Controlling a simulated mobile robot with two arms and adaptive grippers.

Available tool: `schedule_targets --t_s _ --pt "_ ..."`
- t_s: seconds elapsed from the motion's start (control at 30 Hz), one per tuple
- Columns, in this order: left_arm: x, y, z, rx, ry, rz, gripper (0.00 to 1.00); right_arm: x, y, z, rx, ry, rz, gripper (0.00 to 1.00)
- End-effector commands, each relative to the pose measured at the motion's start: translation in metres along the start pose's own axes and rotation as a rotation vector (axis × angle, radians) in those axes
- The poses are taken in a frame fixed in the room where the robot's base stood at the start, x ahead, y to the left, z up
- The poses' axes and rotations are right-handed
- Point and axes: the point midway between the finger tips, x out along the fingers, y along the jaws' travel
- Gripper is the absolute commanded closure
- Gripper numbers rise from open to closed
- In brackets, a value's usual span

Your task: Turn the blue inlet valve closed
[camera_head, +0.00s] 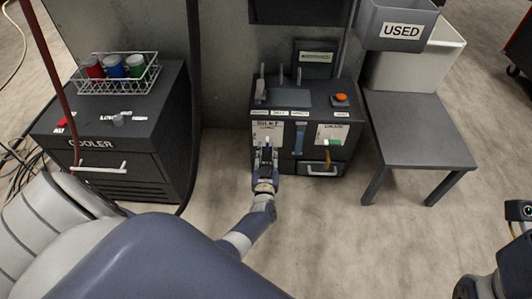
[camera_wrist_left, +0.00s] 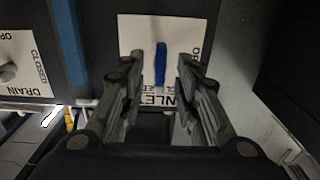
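The blue inlet valve handle (camera_wrist_left: 160,64) stands upright in the wrist view, on a white panel (camera_wrist_left: 130,32) marked INLET, with OPEN and CLOSED lettering partly covered. In the head view the inlet panel (camera_head: 267,127) is at the front left of the dark machine; the handle cannot be made out there. My left gripper (camera_head: 266,150) reaches up to this panel. In the wrist view its two fingers (camera_wrist_left: 162,62) are apart, one on each side of the handle, with gaps visible. My right arm shows only in part at the lower right, its fingers outside the picture.
The drain panel (camera_head: 332,134) is on the same machine, right of the inlet. A dark cooler (camera_head: 112,140) with a wire basket (camera_head: 118,75) stands left. A grey table (camera_head: 418,128) stands right, with a USED bin (camera_head: 396,33) above. Floor in front is clear.

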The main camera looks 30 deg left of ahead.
Motion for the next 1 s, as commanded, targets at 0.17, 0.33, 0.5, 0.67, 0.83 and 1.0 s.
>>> schedule_targets --t_s 0.17,0.33,0.5,0.67,0.83,1.0 --pt "-0.035 0.000 0.002 -0.002 -0.004 0.000 0.70 0.000 0.000 0.000 0.000 -0.001 0.001 0.60" --pt "-0.063 0.000 0.001 0.000 -0.003 -0.001 0.70 0.000 0.000 0.000 0.000 -0.001 0.001 0.60" --pt "-0.079 0.000 0.001 0.001 -0.002 0.000 0.70 0.000 0.000 0.000 0.000 -0.001 0.001 0.60" --pt "-0.083 0.000 0.000 0.001 -0.001 0.000 0.70 0.000 0.000 0.000 0.000 -0.001 0.001 0.60" --pt "-0.083 0.000 0.000 0.001 -0.001 0.000 0.70 0.000 0.000 0.000 0.000 -0.001 0.001 0.60" --pt "-0.083 0.000 0.000 0.001 -0.001 0.000 0.70 0.000 0.000 0.000 0.001 -0.001 0.001 0.60"
